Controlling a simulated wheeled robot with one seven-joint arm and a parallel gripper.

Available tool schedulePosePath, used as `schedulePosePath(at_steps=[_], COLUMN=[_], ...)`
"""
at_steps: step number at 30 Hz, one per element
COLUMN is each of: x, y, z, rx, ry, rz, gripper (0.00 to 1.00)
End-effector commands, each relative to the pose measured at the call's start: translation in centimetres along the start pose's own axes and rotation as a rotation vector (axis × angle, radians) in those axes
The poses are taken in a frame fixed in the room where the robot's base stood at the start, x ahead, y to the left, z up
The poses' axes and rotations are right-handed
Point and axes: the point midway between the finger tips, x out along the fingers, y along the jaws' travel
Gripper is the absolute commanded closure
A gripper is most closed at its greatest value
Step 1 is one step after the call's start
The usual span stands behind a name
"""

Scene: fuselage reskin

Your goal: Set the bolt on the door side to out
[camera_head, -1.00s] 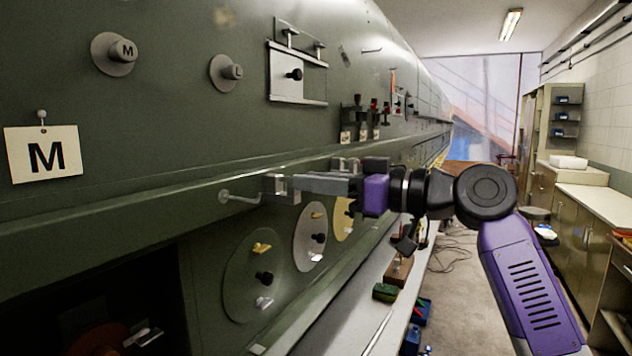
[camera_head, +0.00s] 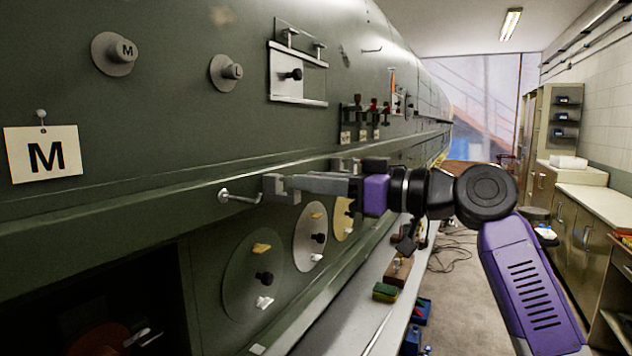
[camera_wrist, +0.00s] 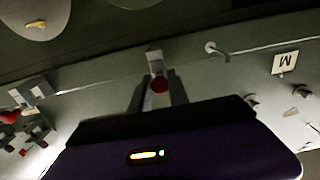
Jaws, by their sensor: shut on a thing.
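My gripper (camera_head: 283,187) points left along the green fuselage side, just under the long ledge. In the wrist view its two fingers (camera_wrist: 158,88) are closed around a small red knob (camera_wrist: 159,85). A pale grey block (camera_wrist: 153,60) shows just beyond the knob, at the fingertips. I take the knob to be the bolt's handle; its sliding part and end position are hidden behind the fingers. A thin metal hook (camera_head: 238,197) sticks out from the panel just left of the fingertips. It also shows in the wrist view (camera_wrist: 210,47), apart from the fingers.
Round discs with knobs (camera_head: 252,278) sit below my gripper. Several red-topped pegs (camera_head: 374,110) stand behind it.

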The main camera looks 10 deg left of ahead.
Motion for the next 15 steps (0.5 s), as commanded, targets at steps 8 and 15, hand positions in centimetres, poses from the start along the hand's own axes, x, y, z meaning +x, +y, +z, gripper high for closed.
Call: schedulePosePath(at_steps=[8,15], x=[-0.1,-2.8], y=[0.1,0.1], z=[0.0,0.1], rx=[0.000,-0.002], ry=[0.002,0.003], rz=[0.002,0.002], gripper=[1.00,1.00])
